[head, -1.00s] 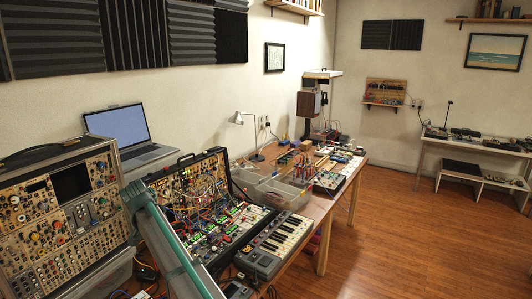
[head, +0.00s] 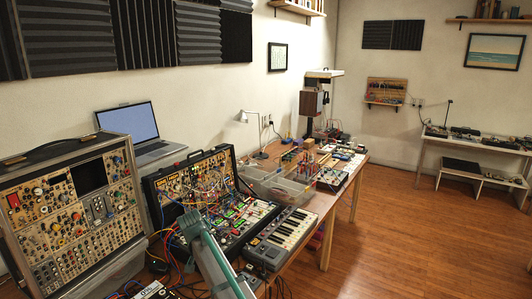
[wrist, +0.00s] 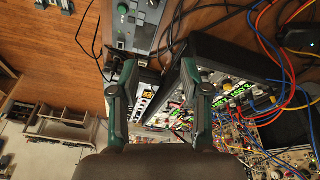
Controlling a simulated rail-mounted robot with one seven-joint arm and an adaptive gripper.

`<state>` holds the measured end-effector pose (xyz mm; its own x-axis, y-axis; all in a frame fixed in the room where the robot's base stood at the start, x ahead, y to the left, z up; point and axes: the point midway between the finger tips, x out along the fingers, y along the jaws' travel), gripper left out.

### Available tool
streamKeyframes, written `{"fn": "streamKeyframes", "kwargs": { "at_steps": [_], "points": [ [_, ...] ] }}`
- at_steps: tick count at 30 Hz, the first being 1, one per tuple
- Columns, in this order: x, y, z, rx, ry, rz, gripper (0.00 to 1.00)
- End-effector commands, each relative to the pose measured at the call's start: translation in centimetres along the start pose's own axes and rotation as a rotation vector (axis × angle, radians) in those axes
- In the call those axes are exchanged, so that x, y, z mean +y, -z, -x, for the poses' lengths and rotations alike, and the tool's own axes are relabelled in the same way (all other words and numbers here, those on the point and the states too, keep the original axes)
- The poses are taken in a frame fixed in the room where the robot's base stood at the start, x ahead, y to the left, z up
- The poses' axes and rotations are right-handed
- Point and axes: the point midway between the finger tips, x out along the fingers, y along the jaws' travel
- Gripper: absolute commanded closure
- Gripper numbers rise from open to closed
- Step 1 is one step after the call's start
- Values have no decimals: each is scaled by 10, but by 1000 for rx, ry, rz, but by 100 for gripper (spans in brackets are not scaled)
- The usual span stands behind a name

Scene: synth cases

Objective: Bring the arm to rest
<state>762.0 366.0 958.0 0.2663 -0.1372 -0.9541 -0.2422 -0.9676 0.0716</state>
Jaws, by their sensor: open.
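My gripper (wrist: 158,64) is open in the wrist view, its two dark green fingers apart with nothing held between them. Beyond the fingers are the dark edge of a modular synth case (wrist: 205,45) and a small white-panelled module (wrist: 148,98). The gap to them is hard to judge. In the head view, my teal and grey arm (head: 212,258) rises from the bottom edge in front of the open patch-cabled synth case (head: 225,190). I cannot make out the fingers there.
A large synth case (head: 75,215) stands at left, with a laptop (head: 130,125) behind. A small keyboard (head: 282,238) is right of the arm. Clear bins (head: 280,188) and a lamp (head: 245,117) stand farther along the table. The wooden floor (head: 400,240) at right is open.

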Motion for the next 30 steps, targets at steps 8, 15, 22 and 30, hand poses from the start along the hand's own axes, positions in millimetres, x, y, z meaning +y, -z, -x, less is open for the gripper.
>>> {"fn": "streamKeyframes", "kwargs": {
  "at_steps": [8, 15, 22, 30],
  "points": [
    [160, -50, -105, -110, -7, 91, 54],
    [285, -120, -165, -201, 29, 163, 54],
    [361, -182, -189, -255, 73, 205, 54],
    [402, -244, -219, -317, 105, 236, 54]
  ]
}}
